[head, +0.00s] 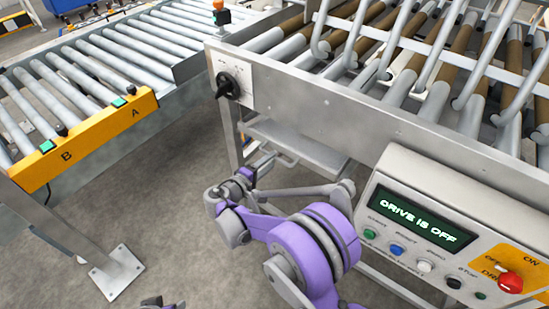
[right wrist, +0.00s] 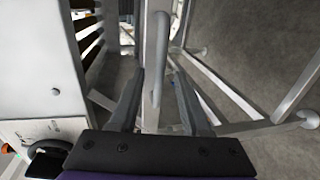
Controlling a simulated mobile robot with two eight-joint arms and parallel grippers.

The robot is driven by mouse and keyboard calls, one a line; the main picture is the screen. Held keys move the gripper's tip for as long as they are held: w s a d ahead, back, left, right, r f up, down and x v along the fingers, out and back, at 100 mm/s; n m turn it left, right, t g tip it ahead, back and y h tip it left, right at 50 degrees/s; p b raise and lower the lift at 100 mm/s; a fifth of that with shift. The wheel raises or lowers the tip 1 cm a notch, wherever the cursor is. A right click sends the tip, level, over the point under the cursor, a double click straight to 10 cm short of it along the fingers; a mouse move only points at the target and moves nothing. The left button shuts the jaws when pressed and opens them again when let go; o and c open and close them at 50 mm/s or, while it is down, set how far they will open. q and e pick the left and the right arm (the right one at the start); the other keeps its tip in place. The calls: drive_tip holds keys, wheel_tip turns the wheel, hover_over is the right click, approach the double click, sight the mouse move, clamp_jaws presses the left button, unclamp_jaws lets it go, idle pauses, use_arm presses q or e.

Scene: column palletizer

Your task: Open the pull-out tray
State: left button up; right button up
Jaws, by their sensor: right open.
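The pull-out tray (head: 300,145) is a grey metal shelf under the roller conveyor frame. It looks pushed in, with its front edge near the frame's side. A thin bar handle (head: 284,158) is on its front. My right gripper (head: 264,165) is at this handle, its jaws open. In the right wrist view the handle (right wrist: 158,80) runs as a pale rod between the two dark fingers, with a gap on each side; contact cannot be made out. Small dark tips at the bottom edge of the head view may be my left gripper (head: 164,303), mostly cut off.
A control box (head: 415,225) reads "DRIVE IS OFF" and has buttons and a red knob (head: 510,282). A black rotary switch (head: 229,86) sits on the frame's corner. A second roller conveyor with a yellow panel (head: 88,140) stands left. Grey floor between them is clear.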

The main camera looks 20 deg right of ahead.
drive_tip(key=shift+x, duration=1.95)
clamp_jaws()
